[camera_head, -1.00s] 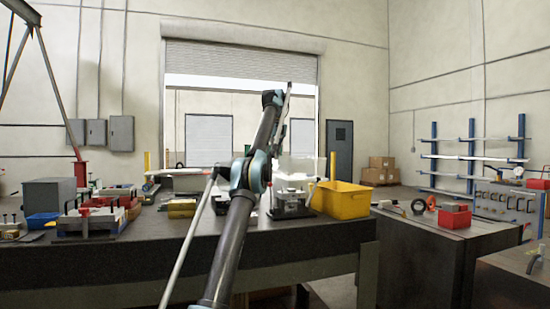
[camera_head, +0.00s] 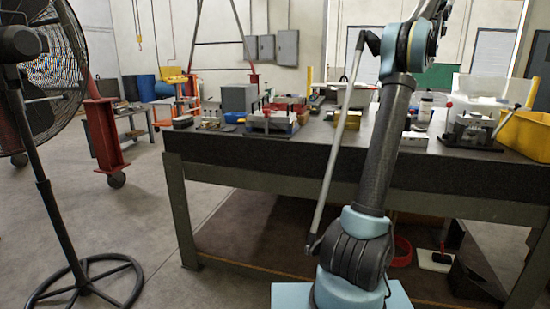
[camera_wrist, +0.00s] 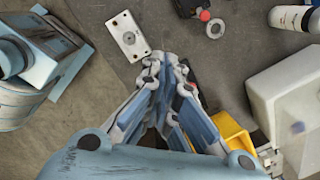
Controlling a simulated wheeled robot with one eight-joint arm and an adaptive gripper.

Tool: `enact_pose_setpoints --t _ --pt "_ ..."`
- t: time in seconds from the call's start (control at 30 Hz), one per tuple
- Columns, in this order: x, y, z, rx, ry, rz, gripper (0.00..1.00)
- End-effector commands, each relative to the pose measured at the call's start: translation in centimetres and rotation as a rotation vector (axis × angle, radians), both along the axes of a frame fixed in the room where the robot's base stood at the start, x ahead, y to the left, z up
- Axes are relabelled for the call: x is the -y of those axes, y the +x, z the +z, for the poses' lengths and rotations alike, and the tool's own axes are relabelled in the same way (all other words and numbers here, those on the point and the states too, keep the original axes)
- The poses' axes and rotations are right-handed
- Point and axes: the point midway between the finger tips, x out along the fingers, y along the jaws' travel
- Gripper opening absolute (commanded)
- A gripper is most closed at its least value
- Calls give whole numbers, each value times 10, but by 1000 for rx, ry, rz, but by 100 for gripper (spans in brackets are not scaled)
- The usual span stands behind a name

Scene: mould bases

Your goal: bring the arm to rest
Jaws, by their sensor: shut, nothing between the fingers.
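My gripper (camera_wrist: 165,62) shows in the wrist view with its fingertips together and nothing between them. It hangs above a grey surface, apart from the things there. In the head view my arm rises in front of the dark workbench (camera_head: 215,158) and leaves the picture at the top. My gripper is out of that view.
In the wrist view a metal plate with holes (camera_wrist: 127,36), a ring (camera_wrist: 215,28), a bottle (camera_wrist: 291,18) and a whitish bin (camera_wrist: 285,95) lie around the fingers. In the head view a black fan (camera_head: 45,170) stands left and a yellow bin (camera_head: 525,133) right. Floor between fan and bench is clear.

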Motion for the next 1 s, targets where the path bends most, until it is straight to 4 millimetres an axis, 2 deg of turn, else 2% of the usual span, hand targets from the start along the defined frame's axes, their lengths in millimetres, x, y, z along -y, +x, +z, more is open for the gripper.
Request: enact_pose_setpoints --t 0.03,0.27,0.47,0.77,1.0 --pt "-18 -2 -1 0 -9 62 0" --pt "-86 -17 -14 3 -51 352 0" --pt "-144 -40 -36 4 -87 604 0" --pt "-226 -90 -85 7 -142 982 0" --pt "-283 -140 -139 10 -189 1282 0"
